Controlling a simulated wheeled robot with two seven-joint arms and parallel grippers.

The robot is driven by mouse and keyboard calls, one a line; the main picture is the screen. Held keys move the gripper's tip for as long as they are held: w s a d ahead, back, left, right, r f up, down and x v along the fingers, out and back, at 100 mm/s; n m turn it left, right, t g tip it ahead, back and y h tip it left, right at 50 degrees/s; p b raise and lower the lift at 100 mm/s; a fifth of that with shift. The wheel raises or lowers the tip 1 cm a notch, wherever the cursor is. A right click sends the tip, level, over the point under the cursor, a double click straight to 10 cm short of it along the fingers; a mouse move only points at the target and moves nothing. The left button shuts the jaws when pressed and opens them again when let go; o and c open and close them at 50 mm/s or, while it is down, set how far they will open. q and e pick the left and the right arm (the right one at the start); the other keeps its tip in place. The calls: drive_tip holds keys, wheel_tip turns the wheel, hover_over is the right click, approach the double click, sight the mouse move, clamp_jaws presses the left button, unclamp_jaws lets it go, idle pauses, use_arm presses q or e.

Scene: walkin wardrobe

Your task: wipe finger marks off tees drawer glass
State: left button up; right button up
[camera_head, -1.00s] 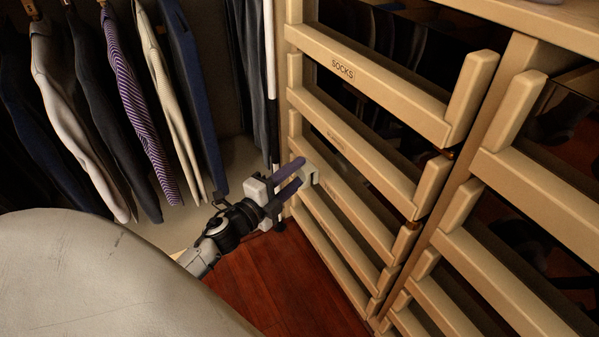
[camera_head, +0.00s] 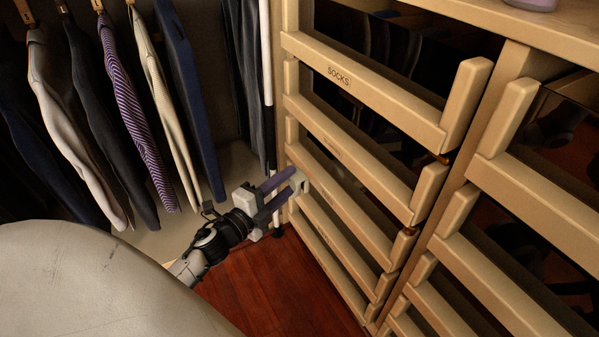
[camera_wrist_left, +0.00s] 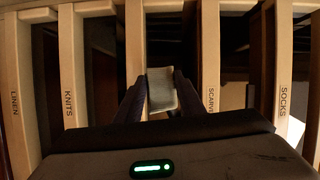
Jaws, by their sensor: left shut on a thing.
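My left gripper (camera_head: 292,182), with purple-grey fingers, is shut on a pale pad-like cloth (camera_head: 301,183). It holds the cloth at the left end of the drawer stack, by the third front down. In the left wrist view the cloth (camera_wrist_left: 162,90) sits between the fingertips, in front of a drawer front (camera_wrist_left: 135,40) between KNITS and SCARVES. That front's label is hidden, so I cannot read TEES. Dark glass (camera_wrist_left: 172,45) shows beside it. I cannot make out finger marks, or whether the cloth touches the glass. My right gripper is out of view.
The SOCKS drawer (camera_head: 365,90) is above, with a second drawer column (camera_head: 530,215) to the right. Hanging clothes (camera_head: 130,110) fill the left. A pale rounded surface (camera_head: 90,275) covers the lower left. Red wooden floor (camera_head: 275,290) is open below the gripper.

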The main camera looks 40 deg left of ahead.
sight(303, 177)
use_arm(q)
drive_tip(key=shift+w+d, duration=0.1)
drive_tip(key=shift+w, duration=0.2)
drive_tip(key=w, duration=0.1)
drive_tip(key=w+d, duration=0.1)
drive_tip(key=w, duration=0.1)
drive_tip(key=shift+w+d, duration=0.6)
drive_tip(key=shift+w, duration=0.3)
drive_tip(key=shift+w+d, duration=0.2)
drive_tip(key=shift+w, duration=0.3)
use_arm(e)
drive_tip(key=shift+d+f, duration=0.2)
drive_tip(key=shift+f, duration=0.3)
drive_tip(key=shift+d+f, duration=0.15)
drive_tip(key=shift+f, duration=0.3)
use_arm(q)
drive_tip(key=shift+w+d, duration=0.1)
drive_tip(key=shift+w, duration=0.1)
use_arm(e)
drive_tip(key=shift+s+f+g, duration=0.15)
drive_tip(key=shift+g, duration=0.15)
use_arm(q)
drive_tip(key=shift+w+d, duration=0.1)
drive_tip(key=shift+w, duration=0.1)
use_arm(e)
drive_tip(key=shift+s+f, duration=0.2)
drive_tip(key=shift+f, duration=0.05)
use_arm(q)
drive_tip(key=shift+w+d, duration=0.15)
drive_tip(key=shift+w, duration=0.25)
